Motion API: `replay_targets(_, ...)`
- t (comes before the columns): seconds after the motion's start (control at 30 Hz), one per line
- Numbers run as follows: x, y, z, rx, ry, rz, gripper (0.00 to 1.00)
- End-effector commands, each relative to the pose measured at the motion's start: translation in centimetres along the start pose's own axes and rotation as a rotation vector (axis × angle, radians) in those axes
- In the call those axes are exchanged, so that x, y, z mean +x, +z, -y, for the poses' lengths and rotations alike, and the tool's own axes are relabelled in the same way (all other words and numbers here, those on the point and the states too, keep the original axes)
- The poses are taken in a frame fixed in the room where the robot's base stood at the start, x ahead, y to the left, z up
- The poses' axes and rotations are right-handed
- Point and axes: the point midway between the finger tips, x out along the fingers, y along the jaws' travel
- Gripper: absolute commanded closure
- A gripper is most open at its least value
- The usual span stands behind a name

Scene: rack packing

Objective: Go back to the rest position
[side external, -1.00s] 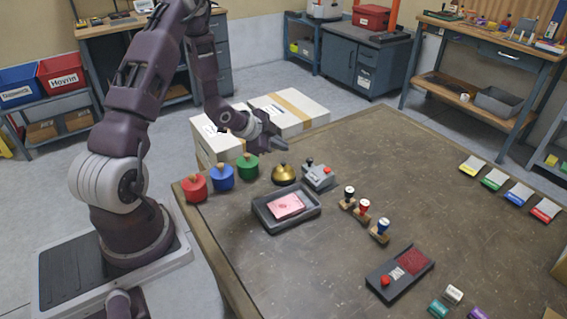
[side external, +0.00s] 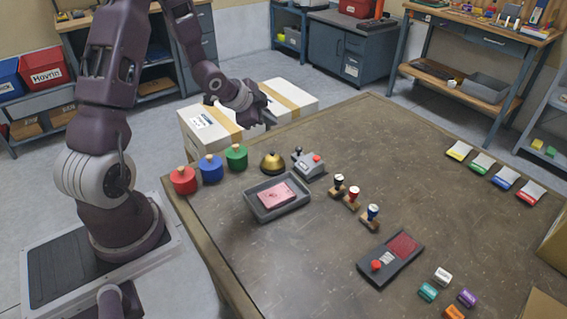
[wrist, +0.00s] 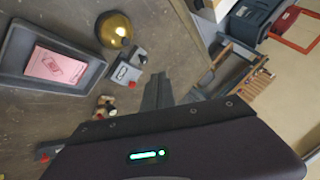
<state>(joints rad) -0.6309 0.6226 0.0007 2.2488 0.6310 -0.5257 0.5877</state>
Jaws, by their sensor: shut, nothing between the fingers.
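My gripper (side external: 268,118) is in the air above the far left part of the table (side external: 330,215), near the white boxes behind the edge. Its fingers are together with nothing between them. In the wrist view my gripper (wrist: 158,82) points over the table, with its fingers side by side. The brass bell (side external: 273,163) and the grey device with a red button (side external: 309,163) stand on the table below it, apart from the gripper.
A grey tray (side external: 251,208) holds a pink booklet (side external: 277,194). Red (side external: 183,181), blue (side external: 210,169) and green (side external: 236,157) round pots stand at the left edge. Several stamps, a dark box with a red knob (side external: 400,246) and coloured pads lie rightward. White boxes (side external: 290,98) stand behind the table.

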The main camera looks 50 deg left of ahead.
Motion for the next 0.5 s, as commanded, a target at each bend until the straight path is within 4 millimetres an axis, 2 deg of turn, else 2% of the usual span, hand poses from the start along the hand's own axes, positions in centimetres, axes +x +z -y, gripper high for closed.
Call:
replay_targets(0.03,-2.6,-2.2,0.7,-0.016,-0.023,0.027,1.00)
replay_targets(0.07,-4.4,-3.4,0.9,-0.043,-0.034,0.053,1.00)
replay_targets(0.1,-7.1,-4.7,0.7,-0.088,-0.045,0.086,1.00)
replay_targets(0.17,-11.4,-6.5,-0.3,-0.170,-0.055,0.122,1.00)
replay_targets(0.23,-16.5,-7.9,-2.4,-0.278,-0.048,0.149,1.00)
replay_targets(0.3,-21.5,-8.5,-5.4,-0.389,-0.018,0.163,1.00)
replay_targets(0.4,-27.5,-8.1,-10.3,-0.523,0.059,0.174,1.00)
replay_targets(0.5,-31.5,-7.0,-14.4,-0.609,0.141,0.185,1.00)
